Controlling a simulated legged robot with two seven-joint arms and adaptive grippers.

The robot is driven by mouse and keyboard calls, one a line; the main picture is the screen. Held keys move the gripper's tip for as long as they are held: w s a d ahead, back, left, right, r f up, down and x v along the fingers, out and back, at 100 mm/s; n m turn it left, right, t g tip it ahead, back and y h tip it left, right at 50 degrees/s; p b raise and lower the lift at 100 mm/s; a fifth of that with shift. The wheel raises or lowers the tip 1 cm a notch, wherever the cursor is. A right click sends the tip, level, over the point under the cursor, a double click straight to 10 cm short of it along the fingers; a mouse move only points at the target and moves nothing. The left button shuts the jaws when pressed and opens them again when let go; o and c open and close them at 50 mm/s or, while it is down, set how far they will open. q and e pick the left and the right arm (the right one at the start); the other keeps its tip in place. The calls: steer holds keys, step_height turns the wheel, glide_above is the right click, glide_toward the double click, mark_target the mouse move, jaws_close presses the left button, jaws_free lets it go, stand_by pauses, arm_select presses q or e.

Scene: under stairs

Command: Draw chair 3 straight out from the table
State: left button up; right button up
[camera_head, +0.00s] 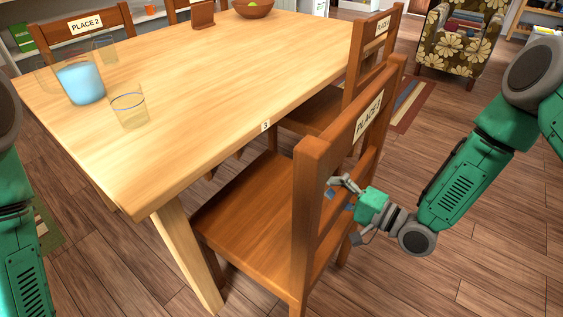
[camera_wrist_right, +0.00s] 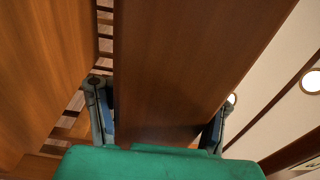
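Chair 3 (camera_head: 255,205) is the brown wooden chair nearest me, at the table's right side, with a PLACE sign (camera_head: 367,117) on its back. Its seat front reaches the table edge by the small tag 3 (camera_head: 265,126). The pale wooden table (camera_head: 200,85) fills the upper left. My right gripper (camera_head: 343,212) is at the chair's back, its fingers spread wide. In the right wrist view my right gripper (camera_wrist_right: 160,125) has a finger on each side of a brown chair-back board (camera_wrist_right: 170,65); I cannot tell whether both touch it. My left gripper is out of view.
A second chair (camera_head: 320,105) stands just beyond chair 3. A flowered armchair (camera_head: 462,42) is at the back right. A blue glass (camera_head: 80,82) and a clear glass (camera_head: 129,108) stand on the table. The floor (camera_head: 480,255) right of chair 3 looks clear.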

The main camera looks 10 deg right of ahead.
steer(key=o, duration=0.7)
steer(key=shift+w+a+f, duration=0.1)
steer(key=shift+a+f, duration=0.15)
steer(key=shift+f, duration=0.1)
steer(key=shift+c, duration=0.2)
steer(key=shift+o, duration=0.6)
steer(key=shift+w+a, duration=0.1)
steer(key=shift+w, duration=0.05)
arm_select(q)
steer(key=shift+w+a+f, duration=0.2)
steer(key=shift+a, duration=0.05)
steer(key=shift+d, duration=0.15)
arm_select(e)
steer(key=shift+d+r, duration=0.15)
steer(key=shift+d, duration=0.05)
arm_select(q)
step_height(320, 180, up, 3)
steer(key=p, duration=0.3)
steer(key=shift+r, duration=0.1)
arm_select(e)
steer(key=v, duration=1.2)
